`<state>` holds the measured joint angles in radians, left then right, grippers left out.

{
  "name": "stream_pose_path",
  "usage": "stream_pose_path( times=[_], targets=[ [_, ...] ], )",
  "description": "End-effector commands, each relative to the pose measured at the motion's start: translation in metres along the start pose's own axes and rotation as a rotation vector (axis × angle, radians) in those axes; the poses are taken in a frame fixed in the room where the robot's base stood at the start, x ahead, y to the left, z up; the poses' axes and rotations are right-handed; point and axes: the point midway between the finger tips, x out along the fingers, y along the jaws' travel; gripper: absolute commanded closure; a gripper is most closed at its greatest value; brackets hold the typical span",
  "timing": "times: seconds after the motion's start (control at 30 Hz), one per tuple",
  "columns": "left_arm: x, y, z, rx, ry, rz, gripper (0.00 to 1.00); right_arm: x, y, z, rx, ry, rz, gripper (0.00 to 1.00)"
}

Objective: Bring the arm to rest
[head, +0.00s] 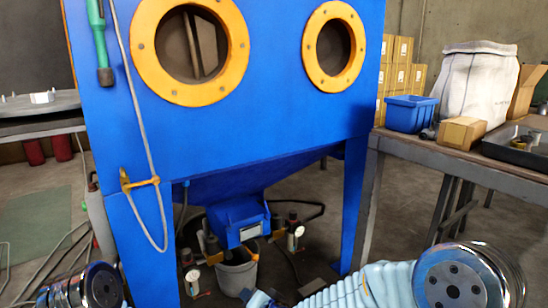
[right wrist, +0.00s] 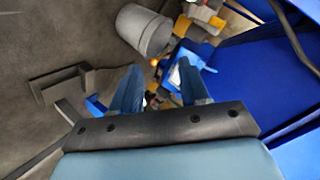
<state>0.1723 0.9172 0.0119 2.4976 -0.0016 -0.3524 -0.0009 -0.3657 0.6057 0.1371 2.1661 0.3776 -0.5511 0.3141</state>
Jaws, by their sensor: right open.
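My right arm (head: 370,288) comes in at the lower right of the head view. It reaches toward the bottom middle, low in front of the blue blast cabinet (head: 230,120). My right gripper (right wrist: 159,66) is open in the right wrist view, its two blue fingers apart with nothing held between them. Past the fingertips, apart from them, are the cabinet's blue lower parts and small fittings. Only a shiny joint of my left arm (head: 85,288) shows at the lower left of the head view. My left gripper is out of view.
A grey bucket (head: 237,272) stands under the cabinet hopper and also shows in the right wrist view (right wrist: 143,30). Gauges and hoses surround it. A workbench (head: 400,150) at the right holds a blue bin (head: 410,114). A dark floor piece (right wrist: 65,90) lies left of my fingers.

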Motion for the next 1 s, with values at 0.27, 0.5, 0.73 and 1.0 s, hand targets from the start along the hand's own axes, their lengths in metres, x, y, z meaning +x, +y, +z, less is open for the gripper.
stream_pose_path(
  times=[0.27, 0.5, 0.73, 1.0],
  targets=[
    [0.0, 0.0, 0.0, 0.0, 0.0, 0.0, 0.41, -0.021, 0.22, 0.078, -0.123, -0.329, 0.316, 0.55],
    [0.0, 0.0, 0.0, 0.0, 0.0, 0.0, 0.41, -0.088, 0.322, 0.159, -0.131, -0.628, 0.421, 0.55],
    [-0.057, 0.023, 0.0, 0.004, -0.003, 0.001, 0.41, -0.139, 0.291, 0.15, -0.137, -0.706, 0.423, 0.55],
    [-0.125, 0.051, 0.002, 0.012, -0.009, 0.003, 0.41, -0.177, 0.237, 0.118, -0.14, -0.712, 0.42, 0.55]
  ],
)
